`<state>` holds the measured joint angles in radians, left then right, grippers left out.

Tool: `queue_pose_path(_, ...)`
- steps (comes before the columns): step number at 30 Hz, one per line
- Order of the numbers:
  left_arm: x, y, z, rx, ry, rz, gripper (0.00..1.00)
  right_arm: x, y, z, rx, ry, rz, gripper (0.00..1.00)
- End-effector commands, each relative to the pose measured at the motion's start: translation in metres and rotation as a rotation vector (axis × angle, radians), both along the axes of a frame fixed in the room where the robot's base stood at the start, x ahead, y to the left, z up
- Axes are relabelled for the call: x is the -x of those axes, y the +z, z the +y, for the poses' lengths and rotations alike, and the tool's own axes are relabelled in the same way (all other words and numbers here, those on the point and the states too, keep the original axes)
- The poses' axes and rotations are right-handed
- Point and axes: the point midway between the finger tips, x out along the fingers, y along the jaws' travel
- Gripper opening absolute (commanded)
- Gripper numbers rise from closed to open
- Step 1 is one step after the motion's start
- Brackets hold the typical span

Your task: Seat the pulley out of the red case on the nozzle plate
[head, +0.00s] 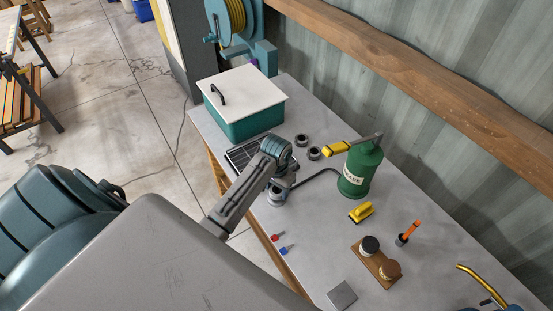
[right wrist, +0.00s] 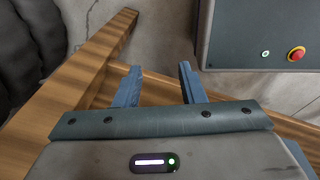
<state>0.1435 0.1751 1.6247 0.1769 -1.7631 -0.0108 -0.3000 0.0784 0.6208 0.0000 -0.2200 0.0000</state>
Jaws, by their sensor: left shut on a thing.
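My left gripper (head: 284,180) is low over the grey bench, in the head view. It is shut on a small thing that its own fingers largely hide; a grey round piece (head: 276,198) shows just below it. I cannot tell for sure that this is the pulley. No red case shows in either view. I cannot pick out the nozzle plate with certainty; a brown wooden block (head: 370,264) bearing a black and a brown round piece lies at the front right. My right gripper (right wrist: 158,86) is open and empty in the right wrist view, over wooden beams.
A teal box (head: 247,124) with a white lid stands behind my left gripper. Two dark rings (head: 314,153), a green grease can (head: 361,172), a yellow-handled tool (head: 361,212) and a small grey square (head: 342,295) are on the bench (head: 315,225). The bench middle is mostly clear.

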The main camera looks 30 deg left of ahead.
Motion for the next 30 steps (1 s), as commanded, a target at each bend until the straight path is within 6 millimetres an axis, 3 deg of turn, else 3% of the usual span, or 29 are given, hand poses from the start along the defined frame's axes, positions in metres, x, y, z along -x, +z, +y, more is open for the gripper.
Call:
queue_pose_path(20,0.0,-0.011,0.0,0.0,0.0,0.0,0.21,0.001,-0.002,-0.002,0.002,0.001,0.001,0.36)
queue_pose_path(21,0.0,-0.011,0.0,0.0,0.0,-0.001,0.52,0.001,-0.002,-0.002,0.002,0.001,0.001,0.36)
queue_pose_path(24,0.0,-0.011,0.0,0.0,0.0,-0.001,0.72,0.001,-0.002,-0.002,0.002,0.001,0.001,0.36)
queue_pose_path(25,0.0,-0.011,0.0,0.0,0.0,-0.001,0.76,0.001,-0.002,-0.002,0.002,0.001,0.001,0.36)
queue_pose_path(30,0.0,-0.011,0.0,0.0,0.0,0.0,0.76,0.001,-0.002,-0.002,0.002,0.001,0.001,0.36)
